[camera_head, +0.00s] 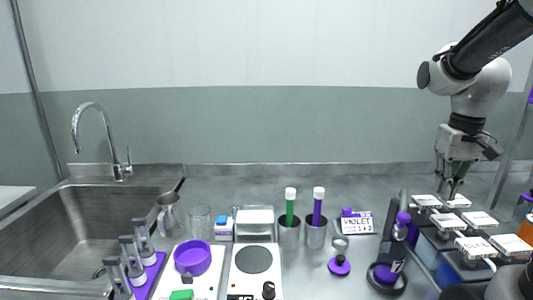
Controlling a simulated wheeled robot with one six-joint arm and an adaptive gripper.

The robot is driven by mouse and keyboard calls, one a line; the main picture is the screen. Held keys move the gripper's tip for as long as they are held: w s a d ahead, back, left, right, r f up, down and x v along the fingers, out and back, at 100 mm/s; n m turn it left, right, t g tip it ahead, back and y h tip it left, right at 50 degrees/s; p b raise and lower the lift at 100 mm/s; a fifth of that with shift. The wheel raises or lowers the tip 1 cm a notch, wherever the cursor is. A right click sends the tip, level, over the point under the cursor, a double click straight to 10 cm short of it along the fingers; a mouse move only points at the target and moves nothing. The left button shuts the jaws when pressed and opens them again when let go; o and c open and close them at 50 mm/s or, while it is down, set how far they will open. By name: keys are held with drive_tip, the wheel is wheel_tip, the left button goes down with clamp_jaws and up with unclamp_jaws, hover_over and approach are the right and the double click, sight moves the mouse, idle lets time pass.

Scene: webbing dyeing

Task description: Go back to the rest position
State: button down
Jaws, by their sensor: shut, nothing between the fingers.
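My gripper (447,190) is at the right of the head view, at the end of my arm, which comes in from the upper right. It points down with its fingers shut and nothing between them. The fingertips are just above or behind the white-lidded containers (458,201); I cannot tell whether they touch.
A sink (95,235) with a tall faucet is at the left. The back counter strip is clear.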

drive_tip(key=s+a+r+t, duration=0.1)
drive_tip(key=s+a+t, duration=0.1)
drive_tip(key=s, duration=0.3)
drive_tip(key=s+a+r+n+t, duration=0.1)
drive_tip(key=s+a, duration=0.2)
drive_tip(key=s, duration=0.2)
drive_tip(key=shift+s+r+t, duration=0.2)
drive_tip(key=shift+r+t, duration=0.2)
